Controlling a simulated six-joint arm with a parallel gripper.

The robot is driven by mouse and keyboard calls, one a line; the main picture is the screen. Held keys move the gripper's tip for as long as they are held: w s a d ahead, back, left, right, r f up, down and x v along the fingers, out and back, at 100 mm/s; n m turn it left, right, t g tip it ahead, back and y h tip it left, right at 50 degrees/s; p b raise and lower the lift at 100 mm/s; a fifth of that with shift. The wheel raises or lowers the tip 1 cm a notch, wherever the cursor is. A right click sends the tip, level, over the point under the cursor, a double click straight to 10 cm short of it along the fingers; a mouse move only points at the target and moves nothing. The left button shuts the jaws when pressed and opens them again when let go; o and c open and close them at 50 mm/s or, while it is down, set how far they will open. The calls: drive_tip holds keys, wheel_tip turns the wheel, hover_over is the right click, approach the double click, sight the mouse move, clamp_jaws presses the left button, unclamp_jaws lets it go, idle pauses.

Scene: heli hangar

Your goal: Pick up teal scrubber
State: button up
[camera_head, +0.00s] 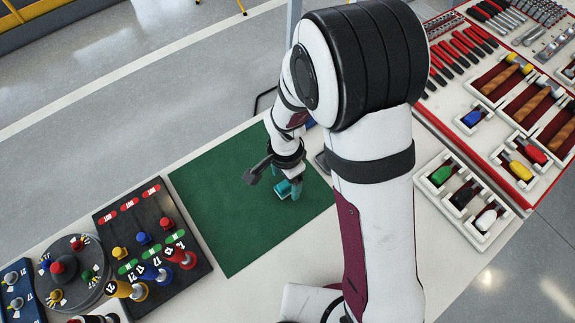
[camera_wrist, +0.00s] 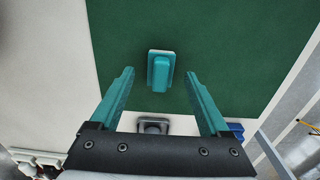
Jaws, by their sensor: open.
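The teal scrubber (camera_wrist: 160,72) lies on the green mat (camera_wrist: 228,42) with its handle up and a pale base under it. In the wrist view it sits between and a little beyond my gripper's (camera_wrist: 160,80) two teal fingers, apart from both. My gripper is open and empty. In the head view the scrubber (camera_head: 283,188) is partly hidden by my gripper (camera_head: 290,187), which hangs just above it near the mat's right side.
A black panel (camera_head: 118,217) with colored knobs stands left of the mat. A grey object (camera_wrist: 153,125) lies near the mat's edge. The mat's left part is clear.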

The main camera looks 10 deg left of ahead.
drive_tip(key=shift+f, duration=0.85)
clamp_jaws()
drive_tip(key=shift+r, duration=0.15)
drive_tip(key=shift+r, duration=0.3)
drive_tip(key=r, duration=0.2)
drive_tip(key=d+r, duration=0.1)
drive_tip(key=r, duration=0.1)
drive_tip(key=shift+d, duration=0.1)
drive_tip(key=d+r, duration=0.6)
drive_tip(key=d, duration=0.4)
drive_tip(key=w+d+r+n, duration=0.2)
drive_tip(key=w+r+n, duration=0.1)
drive_tip(key=r, duration=0.5)
drive_tip(key=w+d+r+n, duration=0.2)
drive_tip(key=r+n, duration=0.4)
drive_tip(key=r, duration=0.3)
drive_tip(key=shift+w+d, duration=0.25)
drive_tip(key=shift+w, duration=0.25)
